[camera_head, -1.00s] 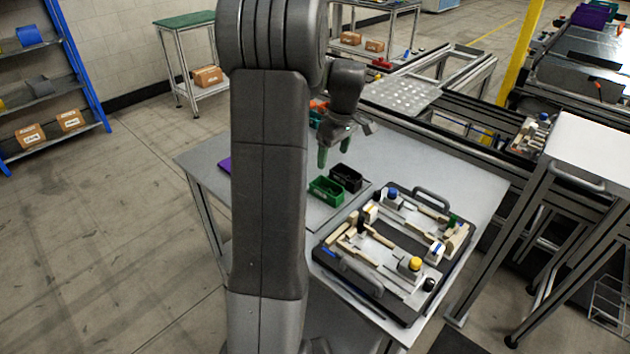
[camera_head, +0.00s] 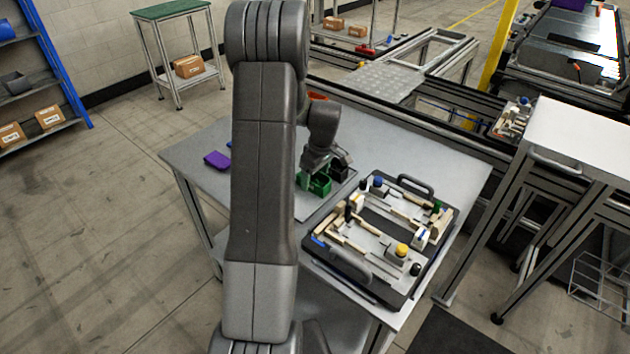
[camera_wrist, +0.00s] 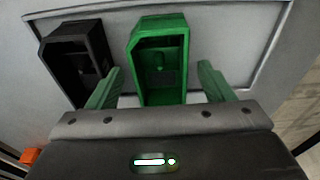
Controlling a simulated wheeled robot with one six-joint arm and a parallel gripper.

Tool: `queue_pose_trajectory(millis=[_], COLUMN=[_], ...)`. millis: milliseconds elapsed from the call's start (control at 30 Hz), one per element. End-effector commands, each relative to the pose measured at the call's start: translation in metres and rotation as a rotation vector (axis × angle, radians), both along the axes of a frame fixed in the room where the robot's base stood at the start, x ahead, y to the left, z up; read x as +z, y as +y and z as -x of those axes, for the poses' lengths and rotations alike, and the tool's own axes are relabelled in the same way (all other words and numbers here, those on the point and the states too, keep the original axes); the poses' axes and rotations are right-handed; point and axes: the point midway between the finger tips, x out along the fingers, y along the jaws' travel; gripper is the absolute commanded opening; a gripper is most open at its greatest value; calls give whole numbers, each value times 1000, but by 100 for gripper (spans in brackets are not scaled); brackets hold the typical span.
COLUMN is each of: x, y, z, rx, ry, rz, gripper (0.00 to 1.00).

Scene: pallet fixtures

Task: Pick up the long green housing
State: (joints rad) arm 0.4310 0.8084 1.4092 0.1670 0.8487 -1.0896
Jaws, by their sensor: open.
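The long green housing (camera_wrist: 160,92) is an open-topped green box. In the wrist view it lies between the two green fingers of my gripper (camera_wrist: 160,88), with a gap on each side at its near end. My gripper is open and holds nothing. The near end of the housing is hidden behind the gripper body in the wrist view.
A black housing (camera_wrist: 77,62) stands just left of the green one in the wrist view. Both lie on a pale tray (camera_wrist: 225,35) with a raised rim. A pallet fixture (camera_head: 362,262) with handles and blocks stands to the right on the table (camera_head: 200,172). A purple part (camera_head: 216,160) lies at the left.

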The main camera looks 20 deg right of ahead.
Motion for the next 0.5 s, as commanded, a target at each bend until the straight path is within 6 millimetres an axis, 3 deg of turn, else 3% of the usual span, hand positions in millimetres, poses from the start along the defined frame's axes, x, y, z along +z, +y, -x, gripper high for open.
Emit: queue_pose_trajectory(millis=[133, 367, 400, 500], x=[-12, -14, -14, -14], y=[1, 1, 1, 1], z=[-2, -2, -2, -2], rx=[0, 1, 1, 1], ry=[0, -1, -1, -1], rz=[0, 0, 0, 0], gripper=[75, 75, 73, 53])
